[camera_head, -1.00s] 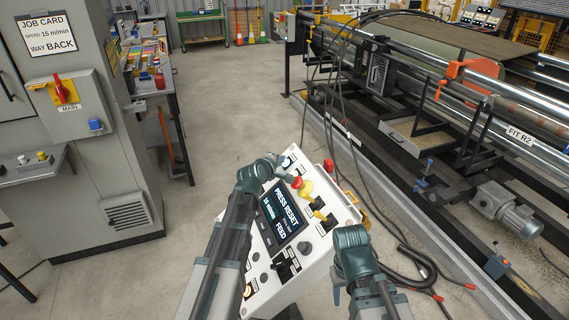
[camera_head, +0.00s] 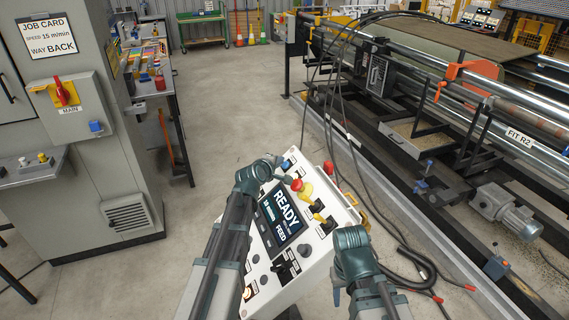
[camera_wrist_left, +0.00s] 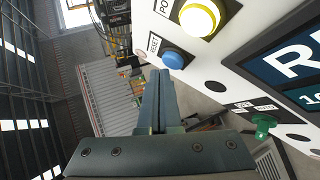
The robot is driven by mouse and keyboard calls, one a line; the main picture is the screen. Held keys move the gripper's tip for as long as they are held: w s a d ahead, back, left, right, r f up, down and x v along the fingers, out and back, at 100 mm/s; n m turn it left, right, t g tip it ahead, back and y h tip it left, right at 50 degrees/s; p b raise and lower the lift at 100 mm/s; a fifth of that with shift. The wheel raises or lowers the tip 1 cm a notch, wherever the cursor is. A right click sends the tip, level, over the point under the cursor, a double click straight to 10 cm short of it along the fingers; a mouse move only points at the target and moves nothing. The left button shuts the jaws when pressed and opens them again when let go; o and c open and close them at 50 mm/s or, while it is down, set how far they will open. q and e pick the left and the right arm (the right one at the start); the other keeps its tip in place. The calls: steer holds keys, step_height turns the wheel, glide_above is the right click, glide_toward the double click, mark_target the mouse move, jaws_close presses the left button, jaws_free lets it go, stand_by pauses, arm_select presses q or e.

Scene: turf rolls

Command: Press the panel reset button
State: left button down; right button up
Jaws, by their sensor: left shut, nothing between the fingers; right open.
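The control panel (camera_head: 318,262) is a white sloped box with a dark screen (camera_head: 283,215) reading READY. The blue reset button (camera_wrist_left: 173,60), labelled RESET, sits near the panel's edge in the left wrist view; it also shows in the head view (camera_head: 287,164). My left gripper (camera_wrist_left: 162,73) is shut and empty, its fingertips right by the blue button; I cannot tell whether they touch it. In the head view my left gripper (camera_head: 270,162) is at the panel's far-left corner. My right gripper (camera_head: 350,240) is by the panel's right side, its fingers hard to see.
A lit yellow-white button (camera_wrist_left: 200,17) sits beside the reset button, and a green knob (camera_wrist_left: 264,124) is lower down. A red emergency button (camera_head: 297,185) and yellow selectors are on the panel. Cables hang to the right; a grey cabinet (camera_head: 95,150) stands left.

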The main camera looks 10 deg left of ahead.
arm_select(q)
steer(key=shift+s+a+r, duration=0.1)
steer(key=shift+a+r, duration=0.05)
steer(key=shift+r, duration=0.05)
steer(key=a+r+p, duration=0.1)
steer(key=s+r+p, duration=0.1)
steer(key=a+r+p, duration=0.1)
steer(key=p, duration=0.1)
steer(key=shift+s+a+r, duration=0.35)
steer(key=shift+s+r, duration=0.05)
stand_by(0.3)
stand_by(0.5)
